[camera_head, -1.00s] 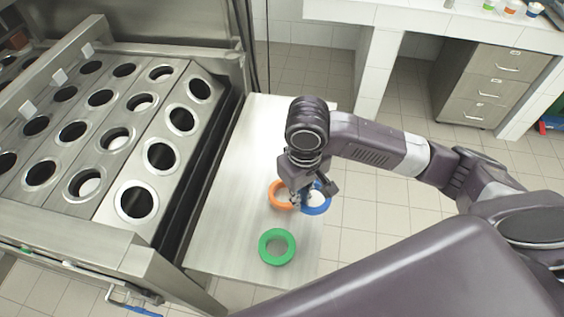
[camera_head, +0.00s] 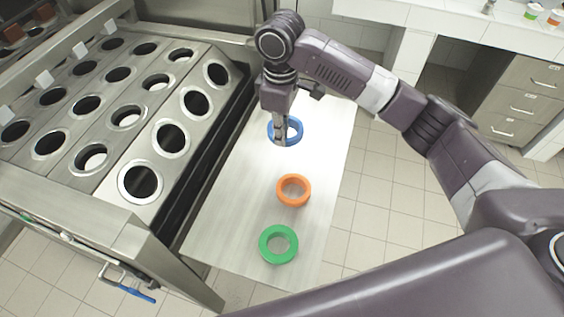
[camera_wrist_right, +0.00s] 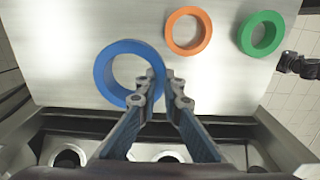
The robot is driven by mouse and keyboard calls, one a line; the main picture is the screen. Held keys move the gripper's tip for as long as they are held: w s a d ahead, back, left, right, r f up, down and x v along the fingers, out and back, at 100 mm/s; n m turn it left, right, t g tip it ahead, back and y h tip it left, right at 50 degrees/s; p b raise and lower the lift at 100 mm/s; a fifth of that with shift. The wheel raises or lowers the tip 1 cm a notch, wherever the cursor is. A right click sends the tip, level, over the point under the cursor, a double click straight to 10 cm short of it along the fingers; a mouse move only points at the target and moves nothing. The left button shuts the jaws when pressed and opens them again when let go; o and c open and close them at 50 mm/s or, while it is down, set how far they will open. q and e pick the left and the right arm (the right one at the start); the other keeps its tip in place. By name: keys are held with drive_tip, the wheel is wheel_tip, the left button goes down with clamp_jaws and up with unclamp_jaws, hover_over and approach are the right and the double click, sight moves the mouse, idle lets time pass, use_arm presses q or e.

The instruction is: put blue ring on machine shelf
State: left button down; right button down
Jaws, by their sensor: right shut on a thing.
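My right gripper (camera_head: 280,138) is shut on the blue ring (camera_head: 297,131), gripping one side of its band. In the right wrist view the fingers (camera_wrist_right: 165,88) close on the right edge of the blue ring (camera_wrist_right: 104,76). The ring is over the far part of a flat metal shelf (camera_head: 232,205) beside the machine; whether it touches the surface I cannot tell. An orange ring (camera_head: 293,203) and a green ring (camera_head: 278,258) lie flat on the nearer part of this shelf.
The metal machine (camera_head: 117,140) with rows of round holes stands left of the shelf. A cabinet with drawers (camera_head: 520,95) and a white counter (camera_head: 440,22) are at the back right. Bare shelf lies left of the rings.

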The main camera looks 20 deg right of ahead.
wheel_tip(320, 180, down, 7)
drive_tip(key=shift+f+p, duration=0.1)
drive_tip(key=shift+p, duration=0.2)
drive_tip(key=shift+f, duration=2.45)
drive_tip(key=c, duration=2.4)
unclamp_jaws()
wheel_tip(320, 180, up, 12)
drive_tip(key=shift+r+b, duration=0.1)
drive_tip(key=shift+b, duration=0.25)
drive_tip(key=shift+s, duration=0.15)
